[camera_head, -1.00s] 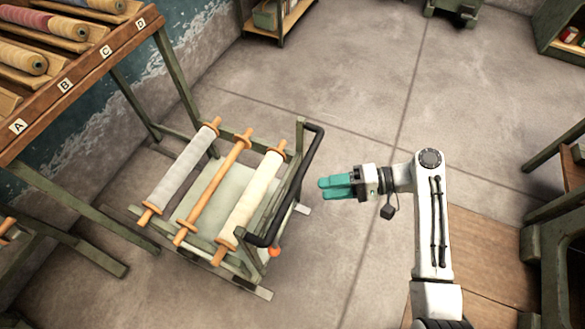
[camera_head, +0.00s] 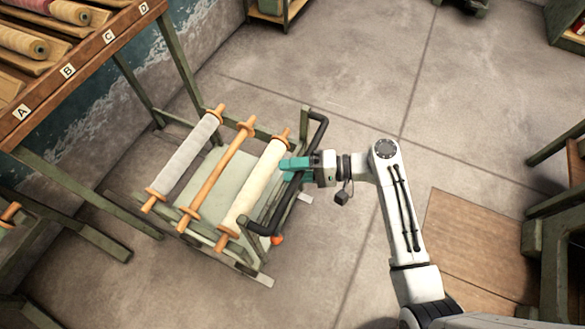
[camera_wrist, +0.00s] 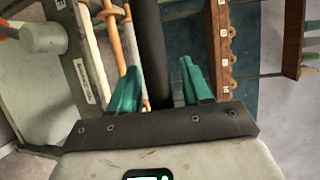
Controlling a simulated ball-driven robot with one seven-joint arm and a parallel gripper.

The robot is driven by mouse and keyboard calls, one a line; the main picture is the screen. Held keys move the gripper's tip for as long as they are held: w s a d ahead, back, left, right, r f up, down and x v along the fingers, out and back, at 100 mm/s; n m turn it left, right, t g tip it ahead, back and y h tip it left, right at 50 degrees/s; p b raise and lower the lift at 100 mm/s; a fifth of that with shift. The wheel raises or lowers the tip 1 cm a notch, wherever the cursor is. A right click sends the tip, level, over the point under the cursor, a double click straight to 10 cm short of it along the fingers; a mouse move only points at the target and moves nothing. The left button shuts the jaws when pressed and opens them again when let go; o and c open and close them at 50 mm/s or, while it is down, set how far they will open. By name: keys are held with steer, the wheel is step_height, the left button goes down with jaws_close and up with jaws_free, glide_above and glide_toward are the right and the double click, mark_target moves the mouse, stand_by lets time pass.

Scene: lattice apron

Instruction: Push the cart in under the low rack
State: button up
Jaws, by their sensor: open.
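The cart (camera_head: 222,262) is a green metal frame carrying three rollers: one with grey cloth, one bare wooden, one with cream cloth. Its black push handle (camera_head: 301,182) is on the right side. My gripper (camera_head: 286,165) has teal fingers and is at the handle. In the wrist view my gripper (camera_wrist: 160,82) is open, with the black handle bar (camera_wrist: 152,45) running between the two fingers. I cannot tell whether either finger touches it. The low rack (camera_head: 75,75) stands left of the cart, with lettered slots and yarn spools on top. The space beneath it is partly visible.
Rack legs (camera_head: 90,212) stand close to the cart's left side. A small shelf (camera_head: 280,12) stands at the back. A green bench (camera_head: 556,235) is at the right, beside a wooden floor panel (camera_head: 478,245). The concrete floor behind the cart is clear.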

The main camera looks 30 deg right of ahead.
steer(key=shift+a, duration=0.1)
jaws_close()
stand_by(0.4)
